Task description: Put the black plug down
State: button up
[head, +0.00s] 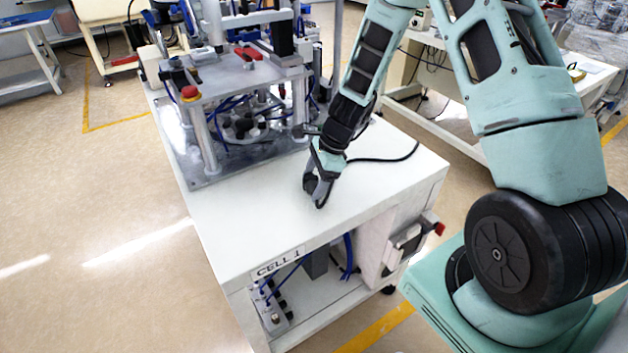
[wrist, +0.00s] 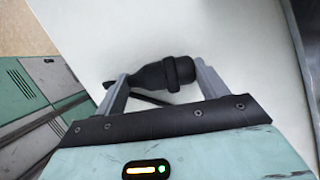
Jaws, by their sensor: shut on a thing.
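The black plug (wrist: 165,74) lies crosswise between the two grey fingers of my gripper (wrist: 158,82) in the wrist view, with white tabletop behind it. My gripper is shut on it. In the head view my gripper (head: 318,190) is low over the front part of the white CELL 1 table (head: 240,225), pointing down. The plug is hard to make out there among the dark fingers. A black cable (head: 390,158) lies on the table to the right of my gripper. I cannot tell whether the plug touches the tabletop.
A metal fixture with a red button (head: 190,92) and blue hoses stands on the table behind and left of my gripper. The table's front and left parts are bare. A red-tipped part (head: 438,229) sticks out from the table's right side.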

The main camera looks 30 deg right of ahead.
jog(key=shift+f, duration=0.1)
jog(key=o, duration=0.6)
jog(key=shift+f, duration=0.1)
jog(key=o, duration=0.5)
jog(key=shift+c, duration=0.2)
